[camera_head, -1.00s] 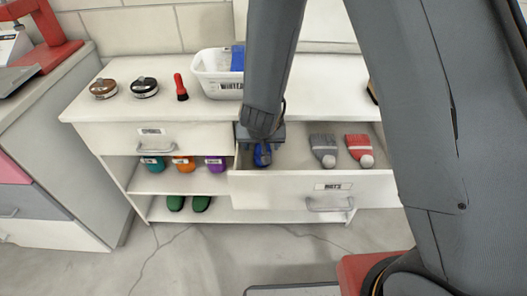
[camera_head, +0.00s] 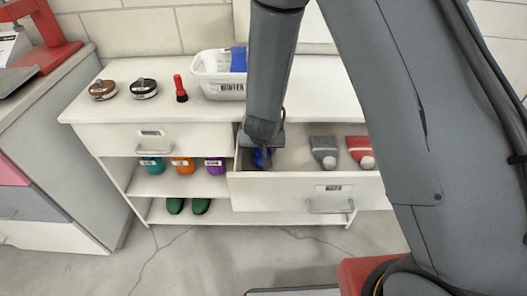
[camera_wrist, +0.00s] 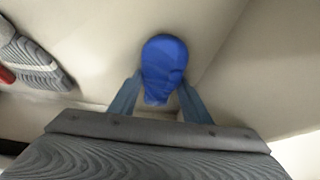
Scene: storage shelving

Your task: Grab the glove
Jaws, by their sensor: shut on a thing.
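A smooth, rounded blue glove (camera_wrist: 163,68) is between the two fingers of my gripper (camera_wrist: 160,85) in the wrist view. My gripper is shut on it, with a finger on each side. In the head view, my gripper (camera_head: 261,156) points down into the left end of the open drawer (camera_head: 280,190). Only a little of the blue glove (camera_head: 259,159) shows there, below the gripper and behind the drawer front. I cannot tell whether the glove touches the drawer floor.
A grey hat (camera_head: 324,150) and a red hat (camera_head: 360,150) lie to the right in the drawer. A white basket (camera_head: 220,88) holding something blue stands on the counter.

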